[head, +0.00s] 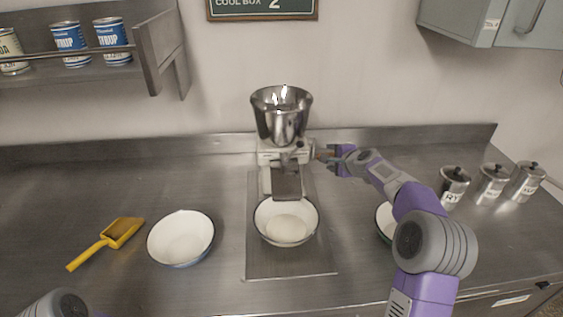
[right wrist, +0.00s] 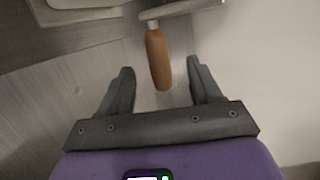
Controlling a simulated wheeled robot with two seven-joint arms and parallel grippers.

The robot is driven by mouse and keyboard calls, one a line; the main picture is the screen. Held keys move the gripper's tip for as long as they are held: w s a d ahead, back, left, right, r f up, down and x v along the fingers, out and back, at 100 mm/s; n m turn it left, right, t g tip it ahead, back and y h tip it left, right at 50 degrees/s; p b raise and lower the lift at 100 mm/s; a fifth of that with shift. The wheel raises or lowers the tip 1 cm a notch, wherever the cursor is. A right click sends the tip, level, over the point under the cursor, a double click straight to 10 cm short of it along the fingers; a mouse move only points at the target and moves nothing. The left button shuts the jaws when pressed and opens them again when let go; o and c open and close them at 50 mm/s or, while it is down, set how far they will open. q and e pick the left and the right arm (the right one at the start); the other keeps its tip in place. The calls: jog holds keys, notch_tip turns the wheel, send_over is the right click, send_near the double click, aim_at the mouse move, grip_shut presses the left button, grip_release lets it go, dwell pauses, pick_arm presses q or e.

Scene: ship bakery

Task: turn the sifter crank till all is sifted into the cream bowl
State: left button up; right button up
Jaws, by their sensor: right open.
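The sifter (head: 281,118) stands at the back middle of the counter, with a shiny metal hopper on top and a chute below. The cream bowl (head: 287,222) sits under the chute and has pale powder in it. The crank's brown handle (right wrist: 158,58) lies between the open fingers of my right gripper (right wrist: 162,88) in the right wrist view, with a gap on both sides. In the head view my right gripper (head: 328,158) is at the sifter's right side. The hopper's inside looks bare and shiny, but its bottom is hard to see. My left gripper is out of view.
A white bowl (head: 181,238) and a yellow scoop (head: 108,241) lie to the left. Another bowl (head: 383,222) is partly hidden behind my right arm. Several lidded metal canisters (head: 491,182) stand at the right. A shelf (head: 90,62) with cans hangs at upper left.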

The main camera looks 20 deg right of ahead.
jog(key=shift+b+v, duration=0.35)
jog(key=shift+v, duration=2.2)
